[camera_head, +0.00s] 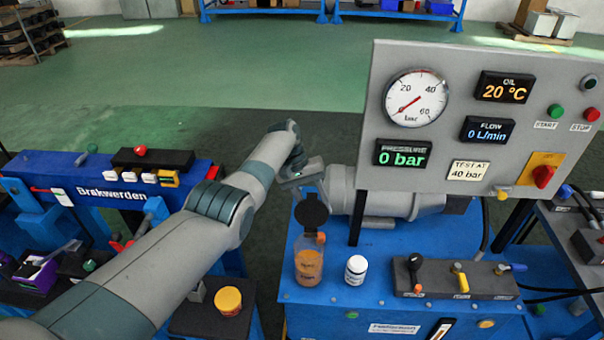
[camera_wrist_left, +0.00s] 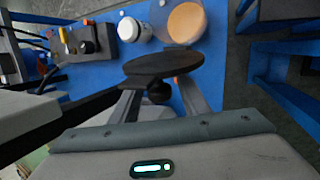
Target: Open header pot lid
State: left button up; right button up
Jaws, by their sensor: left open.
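The header pot (camera_head: 309,266) is a clear jar with orange-brown contents on the blue stand. Its round black lid (camera_head: 312,211) stands raised and tilted above the pot's back side; whether a hinge joins them is hard to see. In the left wrist view the lid (camera_wrist_left: 163,66) is a dark disc with a knob (camera_wrist_left: 159,92) lying between my fingers, and the pot's round orange face (camera_wrist_left: 187,22) shows beyond it, uncovered. My left gripper (camera_head: 308,188) is open just behind the lid; its fingers (camera_wrist_left: 158,95) flank the knob without clearly gripping it. My right gripper is not visible.
A white bottle (camera_head: 355,270) stands right of the pot. The gauge panel (camera_head: 470,130) rises close on the right, with a grey motor (camera_head: 400,206) behind. A lever block (camera_head: 455,279) sits at front right. A yellow-capped knob (camera_head: 228,300) is at front left.

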pick_arm(q)
jog(key=b+v, duration=0.2)
jog(key=v, duration=1.4)
jog(key=shift+r, duration=0.15)
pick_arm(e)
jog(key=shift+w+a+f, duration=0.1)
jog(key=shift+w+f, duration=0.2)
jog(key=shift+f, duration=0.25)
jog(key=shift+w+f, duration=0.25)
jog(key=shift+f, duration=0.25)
